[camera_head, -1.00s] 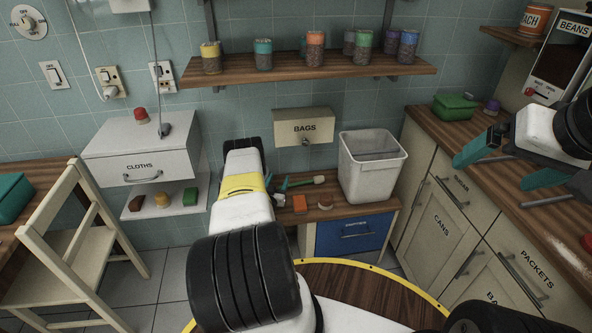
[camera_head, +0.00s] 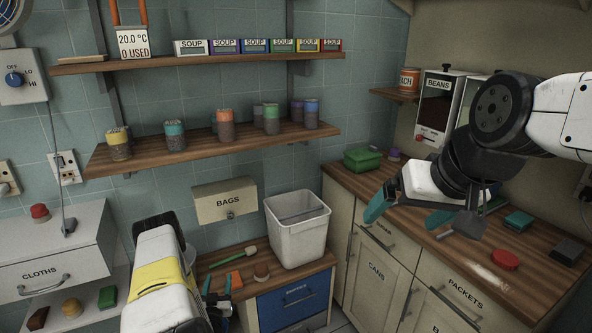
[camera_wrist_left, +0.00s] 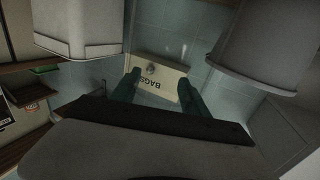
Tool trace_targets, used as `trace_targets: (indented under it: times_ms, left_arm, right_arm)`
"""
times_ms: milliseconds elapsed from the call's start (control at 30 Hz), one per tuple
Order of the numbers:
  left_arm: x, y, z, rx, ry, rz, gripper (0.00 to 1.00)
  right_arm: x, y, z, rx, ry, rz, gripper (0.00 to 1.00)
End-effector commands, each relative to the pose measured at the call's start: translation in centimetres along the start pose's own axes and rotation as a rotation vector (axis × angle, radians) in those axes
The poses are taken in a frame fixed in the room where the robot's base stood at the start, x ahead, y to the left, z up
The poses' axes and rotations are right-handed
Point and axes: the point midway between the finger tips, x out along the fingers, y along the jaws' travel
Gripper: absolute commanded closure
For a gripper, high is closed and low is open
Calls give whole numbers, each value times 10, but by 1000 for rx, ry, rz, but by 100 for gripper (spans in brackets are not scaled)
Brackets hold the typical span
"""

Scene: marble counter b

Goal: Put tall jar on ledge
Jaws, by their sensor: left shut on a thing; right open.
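Several clear jars with coloured lids stand on the wooden wall shelf (camera_head: 205,148): a yellow-lidded jar (camera_head: 119,144), a teal-lidded jar (camera_head: 175,136), an orange-lidded jar (camera_head: 226,127), a green-lidded jar (camera_head: 271,119) and a blue-lidded jar (camera_head: 311,114) among them. I cannot tell which is the tall jar. My left gripper (camera_head: 218,287) is low, below the BAGS box. In the left wrist view its teal fingers (camera_wrist_left: 157,92) frame that box. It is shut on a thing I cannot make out. My right gripper (camera_head: 408,213) is open and empty above the right counter.
A white bin (camera_head: 297,235) stands on the low bench beside an orange block (camera_head: 236,279). The BAGS box (camera_head: 224,201) is on the wall. An upper shelf (camera_head: 190,64) holds SOUP boxes. A small ledge (camera_head: 393,94) at right holds an orange can (camera_head: 409,80).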

Motion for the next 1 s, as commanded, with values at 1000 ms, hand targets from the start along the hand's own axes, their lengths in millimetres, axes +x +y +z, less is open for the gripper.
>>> trace_targets:
  times_ms: [1000]
  left_arm:
    - [1,179,-245,7,6,178,100]
  right_arm:
    - [0,0,0,0,0,0,6]
